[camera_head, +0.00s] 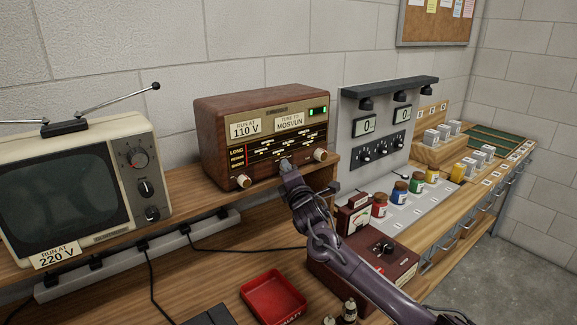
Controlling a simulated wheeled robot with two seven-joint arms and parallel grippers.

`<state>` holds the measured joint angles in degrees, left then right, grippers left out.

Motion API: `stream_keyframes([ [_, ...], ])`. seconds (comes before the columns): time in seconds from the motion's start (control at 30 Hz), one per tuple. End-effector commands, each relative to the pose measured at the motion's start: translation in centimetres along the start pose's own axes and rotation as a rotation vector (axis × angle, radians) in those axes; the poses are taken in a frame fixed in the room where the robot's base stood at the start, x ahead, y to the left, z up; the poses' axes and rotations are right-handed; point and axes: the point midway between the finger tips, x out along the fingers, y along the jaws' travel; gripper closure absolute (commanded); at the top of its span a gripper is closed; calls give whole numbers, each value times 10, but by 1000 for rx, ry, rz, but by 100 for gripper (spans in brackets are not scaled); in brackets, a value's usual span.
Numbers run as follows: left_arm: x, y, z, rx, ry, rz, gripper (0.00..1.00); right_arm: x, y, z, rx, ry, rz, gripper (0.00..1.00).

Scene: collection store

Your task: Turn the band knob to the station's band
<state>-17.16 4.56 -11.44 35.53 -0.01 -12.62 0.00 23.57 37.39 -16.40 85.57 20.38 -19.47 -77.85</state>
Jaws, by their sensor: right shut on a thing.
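The wooden radio (213,128) stands on the shelf in the middle. Its front carries a "RUN AT 110 V" label, a "TUNE TO MOSVUN" label (290,122) and a lit green indicator (318,111). The dial (285,142) has band rows at its left; the top one reads LONG, and the station names are too small to read. A left knob (243,181) and a right knob (320,155) show. My right gripper (286,163) is shut at the lower front between them, on the middle knob, which it hides. The knob's setting cannot be seen. My left gripper is out of view.
A television (138,140) labelled "RUN AT 220 V" stands left on the shelf. Below are a power strip (120,262), a red tray (273,298) and a brown meter box (385,252). Small coloured jars (400,192) and a grey panel stand right.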

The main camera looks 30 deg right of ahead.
Motion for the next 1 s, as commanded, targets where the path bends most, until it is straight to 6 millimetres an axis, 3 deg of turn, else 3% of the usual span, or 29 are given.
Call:
stream_keyframes([
  [0.1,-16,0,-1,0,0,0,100,0,5,2,102,3,-45,98],
  [0.5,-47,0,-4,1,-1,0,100,1,6,3,399,14,-171,98],
  [1.0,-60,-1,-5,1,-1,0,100,0,3,2,546,22,-235,98],
])
